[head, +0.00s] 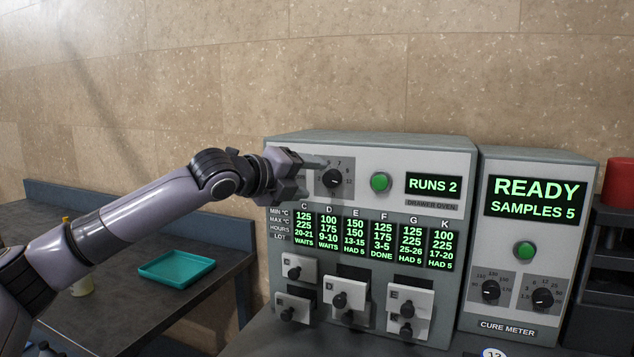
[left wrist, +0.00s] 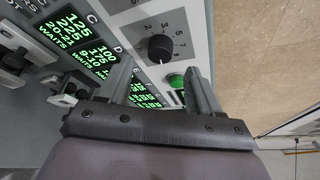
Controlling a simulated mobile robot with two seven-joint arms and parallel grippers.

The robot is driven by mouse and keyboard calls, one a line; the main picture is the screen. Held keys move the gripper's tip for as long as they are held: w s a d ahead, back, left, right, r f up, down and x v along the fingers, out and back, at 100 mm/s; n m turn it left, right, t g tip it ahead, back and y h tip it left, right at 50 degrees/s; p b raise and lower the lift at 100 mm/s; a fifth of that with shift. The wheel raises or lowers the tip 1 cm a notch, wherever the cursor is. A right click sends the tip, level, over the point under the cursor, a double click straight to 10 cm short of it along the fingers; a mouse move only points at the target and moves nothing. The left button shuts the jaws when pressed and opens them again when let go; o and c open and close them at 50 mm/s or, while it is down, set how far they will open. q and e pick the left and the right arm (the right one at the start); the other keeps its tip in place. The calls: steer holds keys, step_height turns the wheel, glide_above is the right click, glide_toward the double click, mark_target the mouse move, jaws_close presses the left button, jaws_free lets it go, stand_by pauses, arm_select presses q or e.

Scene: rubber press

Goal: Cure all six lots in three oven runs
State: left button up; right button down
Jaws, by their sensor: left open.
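The drawer oven (head: 372,148) stands at centre, its display (head: 434,186) reading RUNS 2. Its lot table (head: 365,237) shows C and D WAITS, F DONE, and E, G and K HAD 5. My left gripper (head: 297,175) is open and empty at the oven's upper left panel, left of a black dial (head: 331,178) and hiding part of the panel. In the left wrist view its fingers (left wrist: 162,90) point toward the panel, with the dial (left wrist: 160,48) beyond them and a green button (left wrist: 176,80) between them. White drawer fronts (head: 341,288) with black knobs sit below the table.
The cure meter (head: 508,330) stands to the right, reading READY, SAMPLES 5, with a green button (head: 525,251) and two dials. A teal tray (head: 177,270) lies on the dark left table (head: 130,318). A red object (head: 618,183) sits on a dark rack at far right.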

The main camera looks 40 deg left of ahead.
arm_select(q)
steer(key=shift+v, duration=0.85)
